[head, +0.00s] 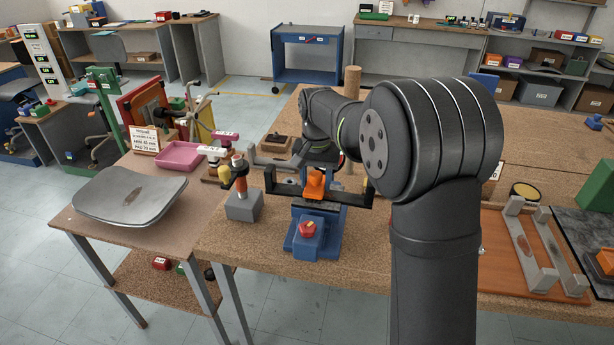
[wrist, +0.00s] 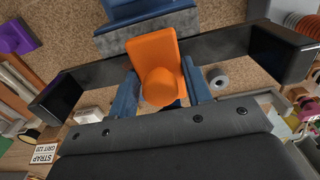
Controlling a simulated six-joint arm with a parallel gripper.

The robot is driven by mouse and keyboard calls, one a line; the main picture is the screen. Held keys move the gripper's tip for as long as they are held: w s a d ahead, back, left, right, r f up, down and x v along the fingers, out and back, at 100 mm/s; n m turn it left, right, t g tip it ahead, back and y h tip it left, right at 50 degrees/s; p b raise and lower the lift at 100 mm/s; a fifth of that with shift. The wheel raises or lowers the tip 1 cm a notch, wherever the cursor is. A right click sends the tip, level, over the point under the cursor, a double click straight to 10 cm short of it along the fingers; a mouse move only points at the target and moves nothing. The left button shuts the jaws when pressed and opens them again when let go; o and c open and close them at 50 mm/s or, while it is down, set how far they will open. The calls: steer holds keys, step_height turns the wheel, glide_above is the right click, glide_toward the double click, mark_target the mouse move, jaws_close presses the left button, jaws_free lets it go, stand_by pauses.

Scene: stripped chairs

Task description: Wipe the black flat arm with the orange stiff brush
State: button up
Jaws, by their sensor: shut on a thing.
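The orange stiff brush (head: 315,187) is in my gripper, over the middle of the black flat arm (head: 348,196). In the wrist view the brush (wrist: 154,52) sits between the two blue fingers of my gripper (wrist: 160,88), which is shut on it. The black flat arm (wrist: 95,73) runs across behind the brush, with an upturned block at each end. The blue vise (head: 313,240) stands under the arm's middle and seems to hold it. The brush's underside is hidden, so I cannot tell whether it touches the arm.
A grey block with upright tools (head: 243,204) stands left of the vise. A grey seat shell (head: 128,195) and pink tray (head: 180,156) lie on the left table. A wooden tray with grey brackets (head: 530,250) lies at the right. Bench top in front of the vise is clear.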

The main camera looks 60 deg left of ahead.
steer(key=w+d, duration=0.3)
steer(key=shift+w+d, duration=0.2)
steer(key=shift+s+a, duration=2.75)
steer(key=shift+s+a+r, duration=0.15)
steer(key=shift+a, duration=0.05)
step_height(320, 180, up, 8)
steer(key=shift+d, duration=0.1)
